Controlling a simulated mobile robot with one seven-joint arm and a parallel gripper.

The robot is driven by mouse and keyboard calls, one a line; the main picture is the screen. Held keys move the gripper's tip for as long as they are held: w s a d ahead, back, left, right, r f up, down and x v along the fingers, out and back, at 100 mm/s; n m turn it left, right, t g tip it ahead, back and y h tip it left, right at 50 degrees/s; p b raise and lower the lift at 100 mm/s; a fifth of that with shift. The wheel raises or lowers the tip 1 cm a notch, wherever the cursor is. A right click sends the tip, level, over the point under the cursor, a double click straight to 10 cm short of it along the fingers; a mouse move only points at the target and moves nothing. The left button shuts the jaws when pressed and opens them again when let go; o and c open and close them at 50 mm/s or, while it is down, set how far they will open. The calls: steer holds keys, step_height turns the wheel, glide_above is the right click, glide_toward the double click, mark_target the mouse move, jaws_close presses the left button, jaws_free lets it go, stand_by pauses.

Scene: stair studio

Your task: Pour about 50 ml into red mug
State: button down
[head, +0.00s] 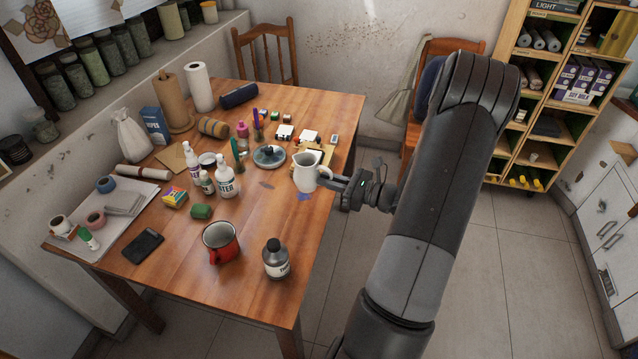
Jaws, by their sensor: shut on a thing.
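A red enamel mug (223,249) with a dark rim stands upright near the front of the wooden table. Its handle points toward the front left, and I cannot make out its contents. A white pitcher (306,173) is behind and to the right of the mug, near the table's right edge. My gripper (326,179) is shut on the pitcher at its handle side, from the right. The pitcher looks upright, apart from the mug. I cannot tell whether it touches the table, and the liquid in it does not show.
A dark-capped bottle (276,260) stands right of the mug. A black phone (143,246) lies left. Bare wood (262,215) lies between pitcher and mug.

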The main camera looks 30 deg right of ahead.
mark_target(300, 174)
steer(key=shift+w+a+r+n+g+y, duration=0.1)
steer(key=shift+w+a+n+g+y, duration=0.2)
steer(key=shift+w+y, duration=0.15)
steer(key=w+a+n+g+y, duration=0.1)
steer(key=w+n+g, duration=0.1)
steer(key=w+a+n+g+y, duration=0.1)
steer(key=a+n+g+y, duration=0.1)
steer(key=w+a+n+g+y, duration=0.1)
steer(key=w+g+y, duration=0.1)
steer(key=g, duration=0.1)
steer(key=shift+w+a+f+n, duration=0.3)
steer(key=shift+w+a+n, duration=0.05)
steer(key=shift+a+n, duration=0.05)
steer(key=w+a+f+n+g, duration=0.4)
steer(key=n+g, duration=0.4)
steer(key=g, duration=0.5)
steer(key=shift+w+a+f+n+g, duration=0.3)
steer(key=shift+w+a, duration=0.3)
steer(key=shift+a, duration=0.65)
steer(key=shift+f, duration=0.1)
